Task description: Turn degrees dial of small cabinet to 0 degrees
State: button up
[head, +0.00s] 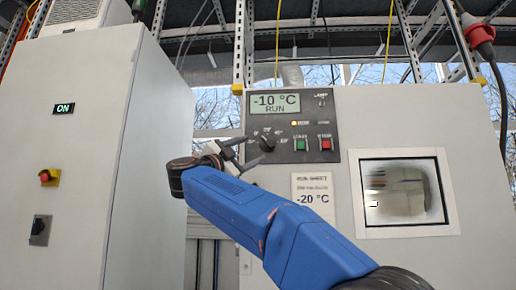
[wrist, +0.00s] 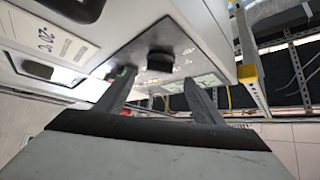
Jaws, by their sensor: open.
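The small cabinet (head: 350,115) stands on the right, with a dark control panel at its upper left. Its display (head: 275,104) reads "-10 °C RUN". The black degrees dial (head: 267,143) sits below the display; its marks are too small to read. In the wrist view the dial (wrist: 160,62) lies ahead, between the two fingers. My gripper (head: 247,152) is open and empty, just left of and below the dial in the head view. The fingertips (wrist: 158,80) look apart from the dial, though the exact gap is hard to tell.
A green button (head: 300,145) and a red button (head: 325,143) are right of the dial. A sheet (head: 312,198) below reads "-20 °C"; a window (head: 403,192) is at right. A large cabinet (head: 90,150) with an "ON" display (head: 64,108) stands left, across a gap.

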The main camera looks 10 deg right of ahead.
jog(key=v, duration=0.9)
jog(key=shift+s+a+f, duration=0.2)
jog(key=shift+a, duration=0.05)
jog(key=s+d+f+n+y, duration=0.3)
jog(key=f+n+y, duration=0.5)
jog(key=f, duration=0.4)
jog(key=s+d+f+n+t+y, duration=0.1)
jog(key=s+d+f+n+y, duration=0.2)
jog(key=f+n+y, duration=0.75)
jog(key=s+d+f+n+y, duration=0.25)
jog(key=f+n+y, duration=0.35)
jog(key=f, duration=0.7)
jog(key=s+d+f+g+h, duration=0.2)
jog(key=s+d+f+g, duration=0.2)
jog(key=s+f, duration=0.9)
jog(key=s+d+f+m+g+h, duration=0.1)
jog(key=s+d+f+g+h, duration=0.2)
jog(key=s+f, duration=1.1)
jog(key=d+f+g, duration=0.2)
jog(key=d+f, duration=0.3)
jog(key=shift+g, duration=0.3)
